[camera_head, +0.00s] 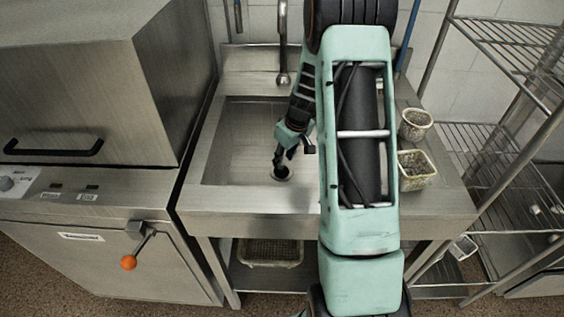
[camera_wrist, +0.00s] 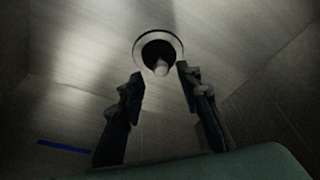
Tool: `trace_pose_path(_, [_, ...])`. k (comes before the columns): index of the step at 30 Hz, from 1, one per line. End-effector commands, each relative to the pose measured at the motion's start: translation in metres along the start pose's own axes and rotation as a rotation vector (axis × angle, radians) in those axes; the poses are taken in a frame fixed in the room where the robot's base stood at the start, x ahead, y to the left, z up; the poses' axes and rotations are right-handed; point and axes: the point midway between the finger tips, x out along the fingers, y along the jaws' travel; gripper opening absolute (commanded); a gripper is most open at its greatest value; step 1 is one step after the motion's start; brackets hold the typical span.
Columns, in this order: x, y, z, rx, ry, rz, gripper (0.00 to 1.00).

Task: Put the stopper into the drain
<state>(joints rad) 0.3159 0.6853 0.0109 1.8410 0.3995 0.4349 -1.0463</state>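The drain (camera_head: 285,179) is a round metal ring in the floor of the steel sink, and it shows near the top of the wrist view (camera_wrist: 178,43). A pale rounded knob (camera_wrist: 161,69), which looks like the stopper's, stands at the drain's dark middle. I cannot tell whether the stopper is fully seated. My gripper (camera_head: 291,156) is low in the sink, just above the drain. In the wrist view, its two fingers (camera_wrist: 160,76) are apart, one on each side of the knob, with visible gaps. In the head view my arm hides the sink's right part.
The sink's steel walls (camera_head: 212,140) surround my gripper. Two perforated baskets (camera_head: 415,125) (camera_head: 415,170) stand on the counter at right. A faucet (camera_head: 283,75) hangs behind the sink. A steel machine (camera_head: 100,90) stands at left, and a wire rack (camera_head: 490,140) at right.

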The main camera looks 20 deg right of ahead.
Motion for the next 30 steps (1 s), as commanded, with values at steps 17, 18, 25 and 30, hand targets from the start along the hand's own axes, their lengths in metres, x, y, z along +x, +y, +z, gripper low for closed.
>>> trace_pose_path(17, [-0.082, 0.0, 0.0, 0.001, 0.0, 0.0, 0.32])
trace_pose_path(18, [-0.082, 0.0, 0.0, 0.001, 0.0, 0.0, 0.32])
trace_pose_path(25, [-0.082, 0.0, 0.0, 0.001, 0.0, 0.0, 0.32])
trace_pose_path(30, [-0.082, 0.0, 0.0, 0.001, 0.0, 0.0, 0.32])
